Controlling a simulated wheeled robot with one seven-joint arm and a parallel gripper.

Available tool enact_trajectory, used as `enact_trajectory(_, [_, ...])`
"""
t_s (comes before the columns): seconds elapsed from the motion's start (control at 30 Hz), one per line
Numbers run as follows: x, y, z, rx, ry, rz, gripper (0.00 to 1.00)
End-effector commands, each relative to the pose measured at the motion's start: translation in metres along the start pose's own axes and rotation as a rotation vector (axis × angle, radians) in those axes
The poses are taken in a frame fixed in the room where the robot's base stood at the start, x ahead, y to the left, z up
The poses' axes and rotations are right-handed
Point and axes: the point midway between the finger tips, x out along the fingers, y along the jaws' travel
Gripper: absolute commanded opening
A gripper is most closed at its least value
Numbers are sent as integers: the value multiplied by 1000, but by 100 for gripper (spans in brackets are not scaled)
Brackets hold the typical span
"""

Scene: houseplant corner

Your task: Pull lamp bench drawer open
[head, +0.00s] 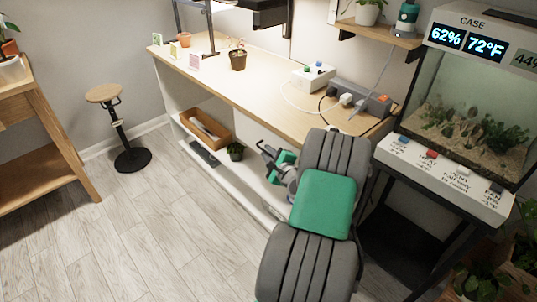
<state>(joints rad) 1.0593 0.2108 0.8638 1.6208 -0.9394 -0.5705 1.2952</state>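The lamp bench (262,84) has a pale wood top and a white body, and runs from the back left toward the right. A white front panel (252,126) lies under its top, just behind my gripper. Its drawer seams and handle are too small or hidden to make out, and no drawer visibly sticks out. My gripper (266,158), dark with green parts, is low in front of the bench's right half. Whether it touches the front is unclear. My arm hides the bench's right end. I see nothing held in the gripper.
A wooden box (206,130) and a small dark plant pot (235,151) stand on the low shelf. A power strip (362,97) with cables lies on top. A glass case (470,110) on a black stand is close right. A stool (130,130) stands left. The floor between is clear.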

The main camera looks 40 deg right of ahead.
Motion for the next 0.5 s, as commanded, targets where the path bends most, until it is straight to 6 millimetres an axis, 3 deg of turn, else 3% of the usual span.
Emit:
enact_trajectory(0.17, [0, 0, 0, -1, 0, 0, 17])
enact_trajectory(0.37, [0, 0, 0, -1, 0, 1, 1])
enact_trajectory(0.5, [0, 0, 0, -2, 1, 1, 0])
